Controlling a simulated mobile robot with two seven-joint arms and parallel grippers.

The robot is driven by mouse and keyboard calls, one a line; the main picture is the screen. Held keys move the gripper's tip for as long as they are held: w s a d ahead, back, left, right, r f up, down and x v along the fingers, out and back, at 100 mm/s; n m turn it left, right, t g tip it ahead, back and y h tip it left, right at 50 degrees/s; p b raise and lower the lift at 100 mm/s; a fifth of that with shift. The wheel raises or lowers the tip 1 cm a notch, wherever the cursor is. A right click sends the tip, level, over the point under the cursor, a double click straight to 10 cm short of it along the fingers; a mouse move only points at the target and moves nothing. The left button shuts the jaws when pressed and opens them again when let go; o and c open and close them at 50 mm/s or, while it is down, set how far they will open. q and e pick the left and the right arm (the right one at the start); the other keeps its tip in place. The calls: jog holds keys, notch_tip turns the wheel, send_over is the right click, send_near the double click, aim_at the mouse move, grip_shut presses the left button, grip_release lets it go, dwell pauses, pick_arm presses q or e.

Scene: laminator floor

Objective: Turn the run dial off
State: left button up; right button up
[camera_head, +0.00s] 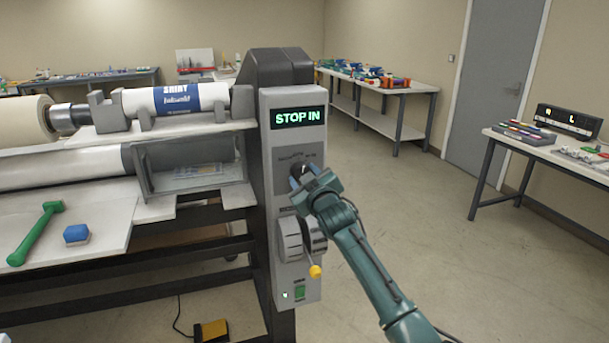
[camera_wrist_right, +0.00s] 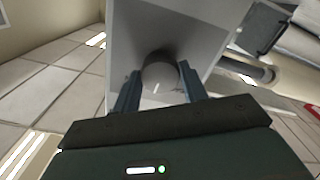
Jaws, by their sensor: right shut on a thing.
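The run dial (camera_head: 299,169) is a dark round knob on the grey control panel of the laminator, under a screen (camera_head: 299,117) that reads "STOP IN" in green. My right gripper (camera_head: 303,180) is at the dial, its fingers on either side of it and partly covering it. In the right wrist view the dial (camera_wrist_right: 160,76) is a grey cylinder with a small white mark, held between the two blue-grey fingers (camera_wrist_right: 158,88). The dial's printed labels are too small to read. My left gripper is not in view.
Below the dial are a grey handwheel with a yellow knob (camera_head: 315,271) and a green switch (camera_head: 299,293). A green tool (camera_head: 35,233) and a blue block (camera_head: 76,233) lie on the laminator's table. A yellow pedal (camera_head: 211,331) is on the floor.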

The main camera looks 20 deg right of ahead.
jog(key=shift+n, duration=0.5)
jog(key=o, duration=1)
jog(key=s+b, duration=0.1)
jog(key=s, duration=1.2)
jog(key=shift+d+b, duration=0.25)
jog(key=shift+b, duration=0.05)
jog(key=shift+s+f, duration=0.1)
